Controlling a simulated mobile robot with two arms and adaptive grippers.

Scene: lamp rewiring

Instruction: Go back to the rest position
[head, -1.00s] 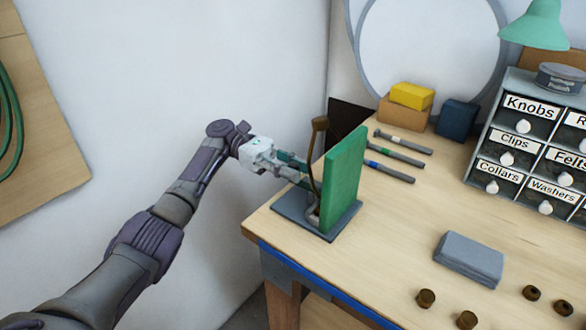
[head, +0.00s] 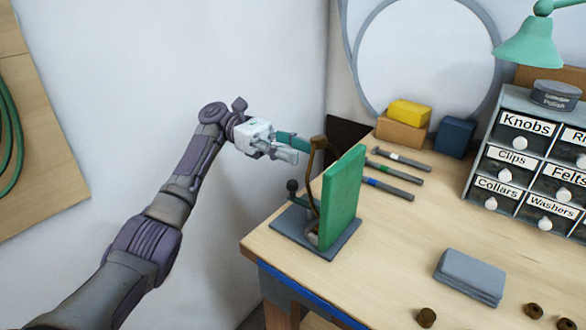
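My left gripper (head: 302,150) is in the air by the white wall, to the left of and above the upright green panel (head: 342,198). Its two fingers are apart and I see nothing held between them. The fingertips are close in the picture to the brown top of a bent lever (head: 318,143) beside the panel; the gap in depth is hard to judge. A small dark knob on a stem (head: 292,185) stands below the fingers. Panel, lever and knob are on a grey base plate (head: 343,241) at the table's left corner. My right gripper is not in view.
The wooden table (head: 400,240) bears several screwdriver-like tools (head: 393,174), a grey block (head: 469,277), brown knobs (head: 427,317), yellow and blue boxes and a labelled drawer cabinet (head: 521,150). A green lamp (head: 541,40) hangs over the cabinet. Free air lies left of the table.

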